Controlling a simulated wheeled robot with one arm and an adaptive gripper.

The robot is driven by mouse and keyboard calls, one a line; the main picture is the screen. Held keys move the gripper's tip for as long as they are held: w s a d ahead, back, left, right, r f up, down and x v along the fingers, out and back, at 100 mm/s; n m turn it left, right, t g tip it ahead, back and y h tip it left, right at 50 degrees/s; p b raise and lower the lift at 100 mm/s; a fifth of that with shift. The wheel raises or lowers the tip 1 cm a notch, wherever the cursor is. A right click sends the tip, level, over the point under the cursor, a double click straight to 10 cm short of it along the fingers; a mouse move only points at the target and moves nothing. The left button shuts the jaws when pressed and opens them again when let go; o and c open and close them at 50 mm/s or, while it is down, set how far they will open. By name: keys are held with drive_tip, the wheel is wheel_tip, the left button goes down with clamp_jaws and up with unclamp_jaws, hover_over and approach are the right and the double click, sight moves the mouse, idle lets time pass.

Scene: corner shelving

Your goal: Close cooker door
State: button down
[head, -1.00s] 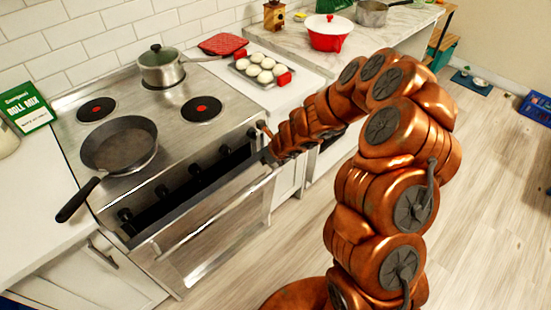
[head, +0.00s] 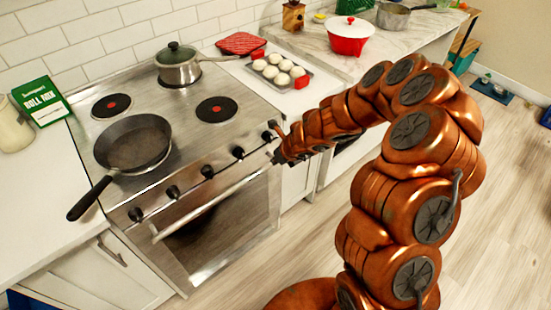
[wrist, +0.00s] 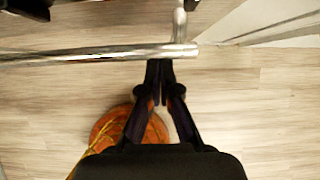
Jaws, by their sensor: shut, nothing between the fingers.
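The steel cooker (head: 170,185) stands against the tiled wall. Its door (head: 225,225), with a dark glass pane, is upright and looks flush with the front; a small gap cannot be ruled out. The bar handle (head: 205,207) runs along the door's top. My gripper (head: 278,157) is at the handle's right end, its fingers small and partly hidden by my arm. In the wrist view my gripper (wrist: 160,75) has its fingers shut and empty, with tips close to the metal handle (wrist: 95,53); contact cannot be told.
A frying pan (head: 132,145) and a lidded pot (head: 178,66) sit on the hob. The pan's handle overhangs the front left. A tray of buns (head: 278,72) and a red pot (head: 349,38) are on the right counter. The wooden floor (head: 250,275) before the cooker is clear.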

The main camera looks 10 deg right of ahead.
wheel_tip(320, 180, up, 9)
drive_tip(key=p, duration=0.4)
drive_tip(key=shift+w+a+r+p, duration=0.15)
drive_tip(key=shift+w+r+p, duration=0.05)
drive_tip(key=shift+p, duration=0.2)
idle(0.5)
drive_tip(key=s+a+r+n+g+y, duration=0.2)
drive_tip(key=s+a+r+n, duration=0.2)
drive_tip(key=s+r+n, duration=0.4)
drive_tip(key=s+a+r+n+g+y, duration=0.1)
drive_tip(key=s+a+r+n, duration=0.2)
drive_tip(key=s+r+n, duration=0.55)
drive_tip(key=s+d+n+g+h, duration=0.1)
drive_tip(key=s+d+n, duration=0.3)
drive_tip(key=s, duration=0.4)
drive_tip(key=s+d+n+g+h, duration=0.1)
drive_tip(key=s+d+n+h, duration=0.2)
drive_tip(key=s+d+n, duration=0.2)
drive_tip(key=s+d+r+n+g+h, duration=0.1)
drive_tip(key=s+d+n, duration=0.3)
drive_tip(key=s, duration=0.8)
drive_tip(key=shift+d+g+h, duration=0.5)
drive_tip(key=shift+d+g, duration=0.05)
drive_tip(key=shift+g, duration=0.05)
